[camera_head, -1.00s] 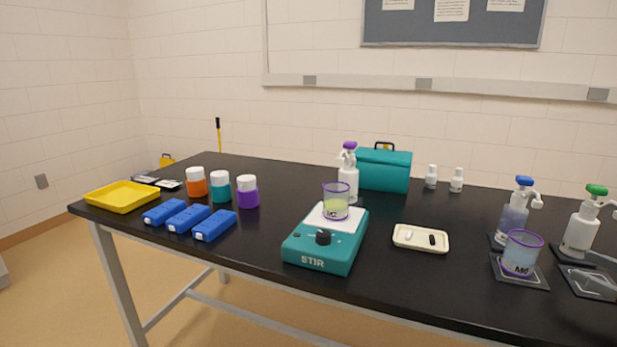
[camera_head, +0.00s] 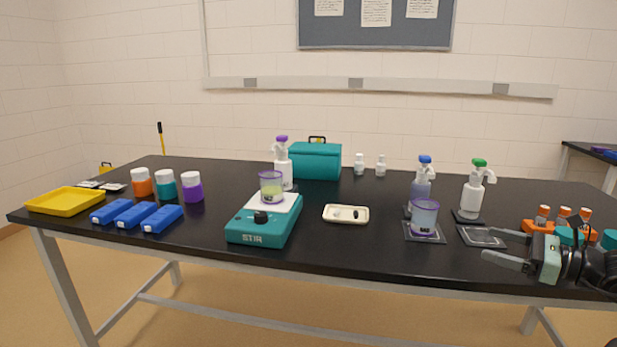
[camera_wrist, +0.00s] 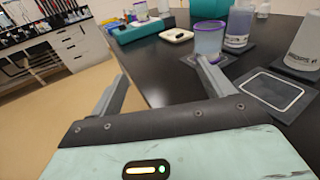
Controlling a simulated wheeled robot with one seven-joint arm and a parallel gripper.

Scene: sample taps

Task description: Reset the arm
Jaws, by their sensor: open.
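My gripper (camera_head: 505,248) is at the right front edge of the black table in the head view. Its two fingers are spread wide, with nothing between them. In the wrist view my gripper (camera_wrist: 160,88) also shows open and empty, with the table edge and floor beyond it. A purple-rimmed beaker of pale blue liquid (camera_head: 424,217) stands on a dark pad left of the fingers. In the wrist view this beaker (camera_wrist: 207,40) appears just beyond the right fingertip; I cannot tell the exact gap.
A dark square pad (camera_head: 481,236) lies close to the fingers. Pump bottles with blue (camera_head: 421,183) and green (camera_head: 474,190) heads stand behind. An orange rack (camera_head: 540,226) sits behind my wrist. A teal stirrer (camera_head: 264,222) holds another beaker. Open floor lies before the table.

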